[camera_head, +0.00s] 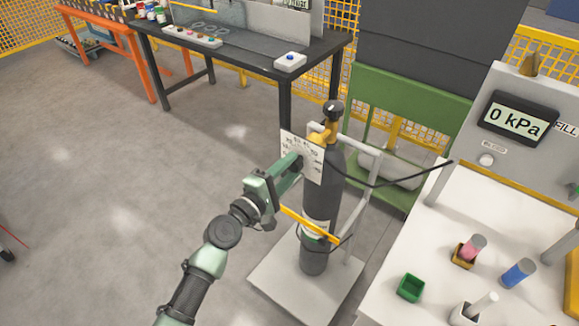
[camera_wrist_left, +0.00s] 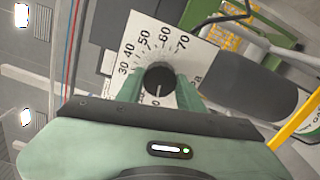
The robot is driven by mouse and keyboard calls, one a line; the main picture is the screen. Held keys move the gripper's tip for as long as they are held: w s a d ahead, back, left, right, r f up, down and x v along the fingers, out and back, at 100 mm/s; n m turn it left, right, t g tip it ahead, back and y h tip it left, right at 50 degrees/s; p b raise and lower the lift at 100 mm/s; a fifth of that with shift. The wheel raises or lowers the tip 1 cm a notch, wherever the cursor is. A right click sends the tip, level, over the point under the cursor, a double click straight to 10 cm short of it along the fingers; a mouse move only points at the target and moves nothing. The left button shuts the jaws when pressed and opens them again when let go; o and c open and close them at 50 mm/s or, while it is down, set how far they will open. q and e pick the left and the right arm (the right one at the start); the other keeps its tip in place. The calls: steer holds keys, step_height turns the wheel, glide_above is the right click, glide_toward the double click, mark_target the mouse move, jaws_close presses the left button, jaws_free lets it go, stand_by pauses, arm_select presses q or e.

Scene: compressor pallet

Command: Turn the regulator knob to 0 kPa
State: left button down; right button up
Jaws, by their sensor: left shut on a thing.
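The regulator knob (camera_wrist_left: 159,76) is round and black, with a white pointer line, in front of a white dial plate (camera_wrist_left: 190,48). Numbers from 30 to 70 can be read on the plate. The pointer line runs toward the bottom of the wrist picture; the mark it meets is partly hidden by my gripper. My left gripper (camera_head: 297,163) is shut on the knob, one green finger on each side. In the head view the dial plate (camera_head: 312,155) stands at the dark gas cylinder (camera_head: 321,190), and the knob is hidden. A display (camera_head: 517,118) reads 0 kPa. My right gripper is not in view.
The cylinder stands upright on a pale base (camera_head: 270,278) with a grey frame and a yellow strap (camera_head: 311,224). A black hose (camera_head: 395,184) runs right to the panel. A white bench (camera_head: 430,250) with small holders is at right.

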arm_select(q)
steer(key=shift+f+n, duration=0.1)
steer(key=shift+n, duration=0.3)
steer(key=c, duration=0.9)
jaws_free()
steer(key=v, duration=0.8)
steer(key=shift+b, duration=0.45)
